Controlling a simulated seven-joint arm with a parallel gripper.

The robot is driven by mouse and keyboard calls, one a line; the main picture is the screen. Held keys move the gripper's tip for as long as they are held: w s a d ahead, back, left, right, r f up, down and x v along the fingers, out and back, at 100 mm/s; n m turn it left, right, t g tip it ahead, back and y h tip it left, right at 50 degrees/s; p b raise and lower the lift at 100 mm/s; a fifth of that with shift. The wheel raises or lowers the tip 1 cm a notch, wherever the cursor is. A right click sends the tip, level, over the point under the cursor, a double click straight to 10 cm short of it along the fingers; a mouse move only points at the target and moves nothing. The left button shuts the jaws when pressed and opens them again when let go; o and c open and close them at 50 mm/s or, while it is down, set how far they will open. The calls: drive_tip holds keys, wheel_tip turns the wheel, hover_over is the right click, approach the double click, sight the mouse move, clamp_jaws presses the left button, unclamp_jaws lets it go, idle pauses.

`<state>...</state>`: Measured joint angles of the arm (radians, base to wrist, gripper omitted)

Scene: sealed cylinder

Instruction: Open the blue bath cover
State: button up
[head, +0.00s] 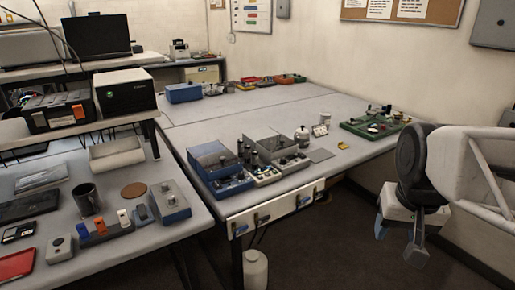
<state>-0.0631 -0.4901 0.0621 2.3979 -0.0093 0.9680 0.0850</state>
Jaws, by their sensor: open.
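Several blue box-like units are in the head view, and I cannot tell for certain which one is the bath. A blue box with a grey top (170,202) stands at the right front of the left table. A blue-based unit with a grey upper part (216,166) stands at the front left of the main table, its blue front facing me. A plain blue box (184,93) sits farther back. Whether any cover is shut is too small to tell. My gripper (397,248) hangs at the right, fingers down, open and empty, well apart from all of them.
The main grey table (300,105) has a clear middle. A grey open box (276,147), a white canister (302,136) and a green board (372,127) stand on it. A mug (87,198) and a switch row (106,231) crowd the left table. A wall is close behind my arm.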

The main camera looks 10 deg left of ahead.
drive_tip(key=w+a+r, duration=0.2)
drive_tip(key=w+a, duration=0.2)
drive_tip(key=w, duration=0.4)
drive_tip(key=w+a+r, duration=0.2)
drive_tip(key=w+a, duration=0.2)
drive_tip(key=w, duration=0.3)
drive_tip(key=g, duration=0.2)
hover_over(222, 158)
drive_tip(key=f, duration=1.2)
drive_tip(key=shift+w+d, duration=0.1)
drive_tip(key=shift+d, duration=0.15)
drive_tip(key=shift+a+f, duration=0.2)
drive_tip(key=shift+a, duration=0.1)
drive_tip(key=shift+f, duration=0.15)
drive_tip(key=shift+f, duration=3.7)
drive_tip(key=shift+c, duration=0.2)
